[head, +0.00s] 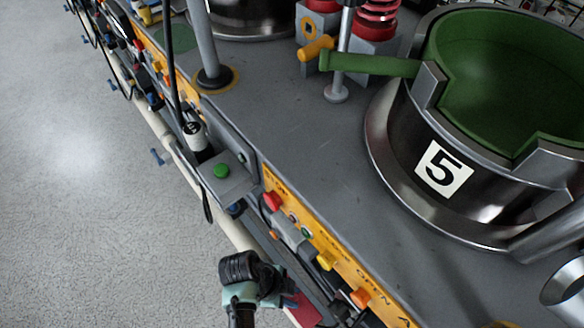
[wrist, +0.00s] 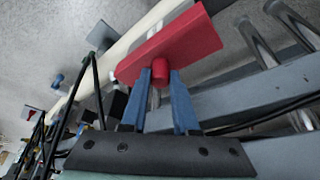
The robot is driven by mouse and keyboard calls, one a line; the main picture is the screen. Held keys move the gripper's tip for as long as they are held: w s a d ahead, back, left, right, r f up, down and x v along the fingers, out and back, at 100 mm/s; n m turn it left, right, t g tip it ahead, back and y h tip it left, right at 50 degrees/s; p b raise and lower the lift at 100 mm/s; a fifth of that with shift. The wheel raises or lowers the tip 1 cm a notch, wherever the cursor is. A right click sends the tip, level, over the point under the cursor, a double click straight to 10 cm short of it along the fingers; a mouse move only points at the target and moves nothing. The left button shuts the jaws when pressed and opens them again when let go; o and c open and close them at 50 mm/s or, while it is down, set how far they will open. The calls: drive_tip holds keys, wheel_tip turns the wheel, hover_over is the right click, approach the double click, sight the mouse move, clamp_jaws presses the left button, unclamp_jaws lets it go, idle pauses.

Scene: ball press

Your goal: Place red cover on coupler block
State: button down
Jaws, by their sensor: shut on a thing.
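The red cover (wrist: 170,48) is a flat red plate with a round red knob (wrist: 160,70). In the wrist view, the two blue fingers of my gripper (wrist: 161,84) are shut on this knob, and the plate sits tilted beyond their tips. In the head view my gripper (head: 288,299) is at the bottom, by the machine's front edge, with part of the red cover (head: 304,311) showing at its right. I cannot tell for certain which part is the coupler block; a grey block (head: 287,230) sits on the yellow control strip, above and to the right of my gripper.
A yellow control strip (head: 345,262) with coloured buttons and knobs runs along the machine's edge. A grey box with a green button (head: 221,170) juts out farther along. A metal pot marked 5 (head: 400,150) stands at right. Open floor (head: 90,220) is at left.

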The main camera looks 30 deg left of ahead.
drive_tip(key=shift+f, duration=0.6)
drive_tip(key=shift+f+b, duration=0.4)
drive_tip(key=shift+f, duration=0.2)
drive_tip(key=c, duration=0.7)
unclamp_jaws()
drive_tip(key=shift+r, duration=0.1)
drive_tip(key=shift+r, duration=0.25)
drive_tip(key=p+v, duration=0.4)
drive_tip(key=v, duration=0.8)
drive_tip(key=shift+r, duration=0.35)
drive_tip(key=shift+d, duration=0.1)
